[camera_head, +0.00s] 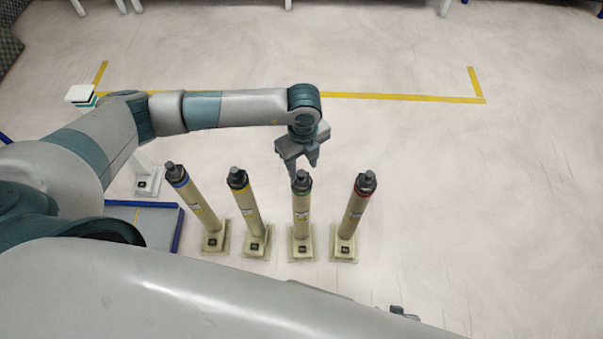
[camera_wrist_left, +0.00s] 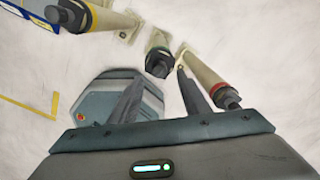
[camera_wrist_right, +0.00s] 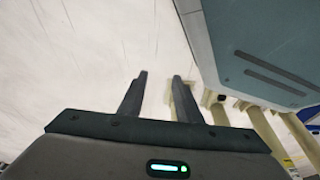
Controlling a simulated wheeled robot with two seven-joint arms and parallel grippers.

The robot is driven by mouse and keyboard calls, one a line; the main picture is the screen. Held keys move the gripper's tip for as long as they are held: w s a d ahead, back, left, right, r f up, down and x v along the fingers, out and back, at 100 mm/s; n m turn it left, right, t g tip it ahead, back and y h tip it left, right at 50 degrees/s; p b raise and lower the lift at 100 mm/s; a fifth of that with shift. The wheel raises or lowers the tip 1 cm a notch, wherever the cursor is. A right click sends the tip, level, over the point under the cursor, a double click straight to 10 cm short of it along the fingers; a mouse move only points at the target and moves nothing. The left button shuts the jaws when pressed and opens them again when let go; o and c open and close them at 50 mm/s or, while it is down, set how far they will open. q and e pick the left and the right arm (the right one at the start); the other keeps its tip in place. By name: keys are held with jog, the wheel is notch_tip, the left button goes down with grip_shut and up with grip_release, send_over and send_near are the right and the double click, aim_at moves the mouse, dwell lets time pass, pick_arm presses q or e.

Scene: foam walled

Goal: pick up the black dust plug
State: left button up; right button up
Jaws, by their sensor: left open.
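Black dust plugs cap several cream posts with coloured bands: blue (camera_head: 175,172), yellow (camera_head: 237,178), green (camera_head: 301,181) and red (camera_head: 365,182). The frames do not show which one is meant. My left gripper (camera_head: 297,165) is open and empty, just behind the green-banded post's top. In the left wrist view the green-banded plug (camera_wrist_left: 159,62) lies ahead of and between the left fingertips (camera_wrist_left: 160,74). Whether they are level with it I cannot tell. My right gripper (camera_wrist_right: 159,76) is open and empty, with pale floor beyond its fingers.
The posts stand in a row on square bases. A white stand (camera_head: 147,178) and a blue-edged grey panel (camera_head: 160,222) are at the left. Yellow floor tape (camera_head: 400,97) runs behind. The floor on the right is clear. Posts (camera_wrist_right: 265,130) show beside my right gripper.

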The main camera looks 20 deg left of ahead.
aim_at(302, 173)
pick_arm(q)
jog(key=shift+f, duration=0.1)
jog(key=shift+w+a+f+p, duration=0.1)
jog(key=shift+f+p, duration=0.1)
jog(key=shift+f, duration=1.05)
jog(key=shift+w+a+f+p, duration=0.1)
jog(key=shift+f+p, duration=0.1)
jog(key=shift+f, duration=1.05)
jog(key=shift+c, duration=0.6)
grip_shut()
